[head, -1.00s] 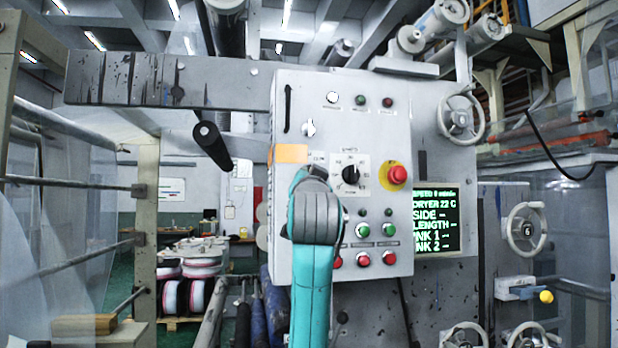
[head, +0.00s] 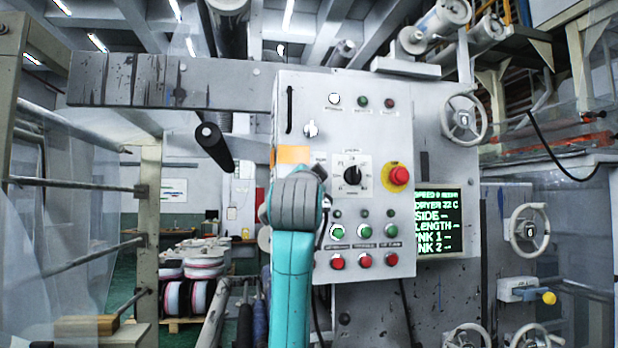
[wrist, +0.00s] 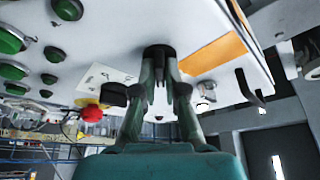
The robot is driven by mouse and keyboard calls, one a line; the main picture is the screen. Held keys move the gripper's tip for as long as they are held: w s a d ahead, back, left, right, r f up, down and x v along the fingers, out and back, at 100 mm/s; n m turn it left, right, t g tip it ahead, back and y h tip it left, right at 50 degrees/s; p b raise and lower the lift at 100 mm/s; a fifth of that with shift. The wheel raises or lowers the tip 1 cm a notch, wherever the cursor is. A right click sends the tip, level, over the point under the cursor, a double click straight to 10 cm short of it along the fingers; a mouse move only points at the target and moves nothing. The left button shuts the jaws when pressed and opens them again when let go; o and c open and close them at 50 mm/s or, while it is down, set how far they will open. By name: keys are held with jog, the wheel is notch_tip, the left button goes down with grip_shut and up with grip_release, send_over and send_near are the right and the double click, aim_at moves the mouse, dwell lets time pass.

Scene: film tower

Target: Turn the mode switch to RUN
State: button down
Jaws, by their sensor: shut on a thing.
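A black knob (wrist: 158,52), which I take for the mode switch, sits on the light control panel beside an orange label in the wrist view. My gripper (wrist: 160,70) is shut on this knob, with one finger on each side. Its pointing direction and markings are hidden or too small to read. In the head view my teal wrist covers the panel's left part, and my gripper (head: 318,172) shows only as a dark tip close to the panel (head: 400,240).
A black rotary dial (head: 352,175) on a white plate and a red mushroom button (head: 399,175) are just right of my gripper. Green buttons (head: 364,231) and red buttons (head: 364,261) lie below. The orange label (head: 293,154) is at upper left. A green-text screen (head: 438,222) stands at right.

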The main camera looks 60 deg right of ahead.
jog(key=c, duration=1.2)
grip_release()
jog(key=shift+c, duration=0.2)
jog(key=v, duration=1.2)
